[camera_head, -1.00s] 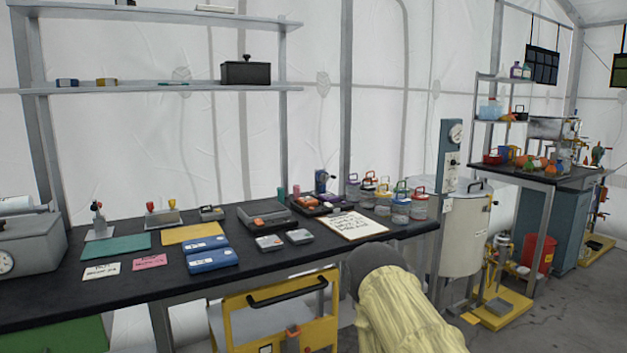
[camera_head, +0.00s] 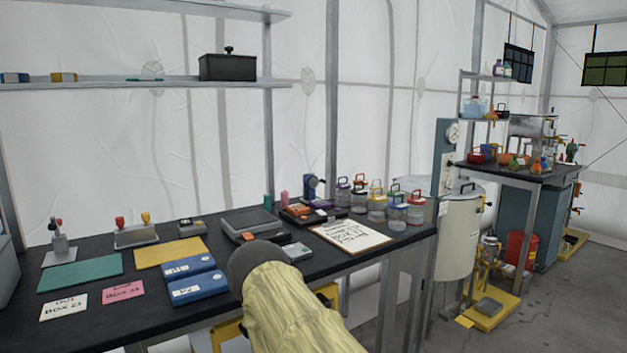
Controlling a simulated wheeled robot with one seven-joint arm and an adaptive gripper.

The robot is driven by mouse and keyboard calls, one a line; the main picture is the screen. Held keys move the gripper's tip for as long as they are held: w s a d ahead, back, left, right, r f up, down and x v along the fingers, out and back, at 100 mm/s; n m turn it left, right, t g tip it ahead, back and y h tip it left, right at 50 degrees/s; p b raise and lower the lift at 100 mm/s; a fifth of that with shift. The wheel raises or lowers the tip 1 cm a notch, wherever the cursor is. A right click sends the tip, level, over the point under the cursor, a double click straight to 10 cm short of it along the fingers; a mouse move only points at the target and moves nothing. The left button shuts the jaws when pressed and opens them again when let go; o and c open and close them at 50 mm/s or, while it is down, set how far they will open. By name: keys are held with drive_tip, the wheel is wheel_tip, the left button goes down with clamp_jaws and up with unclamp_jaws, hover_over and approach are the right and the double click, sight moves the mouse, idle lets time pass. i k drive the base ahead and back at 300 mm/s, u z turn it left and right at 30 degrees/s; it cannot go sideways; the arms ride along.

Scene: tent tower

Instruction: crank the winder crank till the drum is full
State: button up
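I cannot pick out a winder crank or a drum with certainty. A small dark blue-purple device (camera_head: 313,187) stands at the back of the black bench, too small to tell whether it has a crank. A yellow-based apparatus (camera_head: 490,305) with upright parts stands on the floor at right; no crank can be made out on it. My arm, in a pale yellow sleeve with a dark grey rounded part, rises from the bottom centre in front of the bench. My gripper is not visible.
The black bench (camera_head: 345,262) holds blue boxes (camera_head: 192,278), a clipboard (camera_head: 350,238) and several lidded jars (camera_head: 397,213). A large pale cylinder (camera_head: 458,240) and a teal gauge column (camera_head: 444,160) stand at its right end. Grey floor (camera_head: 585,310) is open at the lower right.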

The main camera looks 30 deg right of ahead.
sight(314, 182)
drive_tip(key=i, duration=0.2)
drive_tip(key=z, duration=0.9)
